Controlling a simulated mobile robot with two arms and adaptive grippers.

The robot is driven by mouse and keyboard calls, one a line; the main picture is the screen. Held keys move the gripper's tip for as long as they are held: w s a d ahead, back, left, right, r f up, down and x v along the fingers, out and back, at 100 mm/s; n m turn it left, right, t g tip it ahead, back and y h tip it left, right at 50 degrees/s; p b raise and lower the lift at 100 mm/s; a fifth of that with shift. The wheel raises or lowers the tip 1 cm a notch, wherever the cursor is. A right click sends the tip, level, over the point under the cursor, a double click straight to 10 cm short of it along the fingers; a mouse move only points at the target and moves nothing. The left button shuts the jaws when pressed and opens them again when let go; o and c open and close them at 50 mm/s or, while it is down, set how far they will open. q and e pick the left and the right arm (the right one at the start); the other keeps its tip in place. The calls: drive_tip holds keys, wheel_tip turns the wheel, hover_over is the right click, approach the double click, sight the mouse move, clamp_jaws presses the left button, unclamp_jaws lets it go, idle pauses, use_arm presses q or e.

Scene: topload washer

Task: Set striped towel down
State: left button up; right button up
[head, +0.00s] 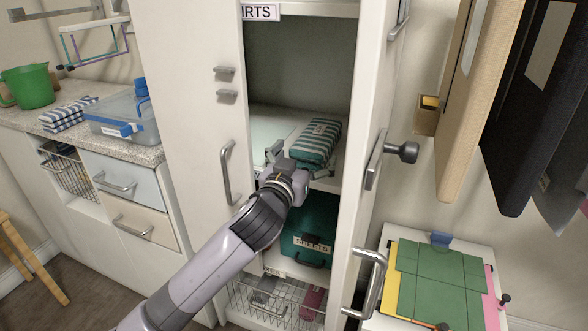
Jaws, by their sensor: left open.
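A green-and-white striped towel (317,139), folded into a thick bundle, lies on the middle shelf (271,131) of the open white cabinet. My left gripper (300,164) is at the front edge of this shelf, just before the towel's near end. Its fingers are spread, one to the left of the towel and one to the right. The gripper hides part of the towel's near end, so I cannot tell whether they touch. A second towel, blue-and-white striped (67,115), lies folded on the counter at the left. My right gripper is not in view.
Below the shelf are a teal box (309,228) and a wire basket (270,299). The open cabinet door (375,110) stands to the right. A clear bin (121,118) and a green jug (28,86) stand on the counter. A green folding board (440,280) lies lower right.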

use_arm(q)
drive_tip(key=v, duration=0.6)
drive_tip(key=shift+s, duration=0.15)
drive_tip(key=shift+s+a, duration=0.25)
drive_tip(key=shift+s, duration=0.45)
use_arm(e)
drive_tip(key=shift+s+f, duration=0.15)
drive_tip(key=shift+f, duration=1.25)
use_arm(q)
drive_tip(key=s+a+f+n+g+y, duration=0.1)
drive_tip(key=s+a+f+g, duration=0.15)
drive_tip(key=f, duration=0.65)
drive_tip(key=s+a+f+g+y, duration=0.2)
drive_tip(key=a+f, duration=0.1)
drive_tip(key=f, duration=0.7)
drive_tip(key=s+a+f+n+g+y, duration=0.1)
drive_tip(key=s+a+f+g, duration=0.15)
drive_tip(key=f, duration=0.65)
drive_tip(key=s+a+f+g, duration=0.3)
drive_tip(key=s+a+f, duration=0.1)
drive_tip(key=s+f, duration=0.7)
drive_tip(key=s+a+f+g+y, duration=0.1)
drive_tip(key=s+a+f+g, duration=0.3)
drive_tip(key=s+f, duration=0.7)
drive_tip(key=s, duration=0.3)
drive_tip(key=shift+g, duration=0.3)
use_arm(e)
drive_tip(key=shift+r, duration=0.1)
use_arm(q)
drive_tip(key=shift+a, duration=0.1)
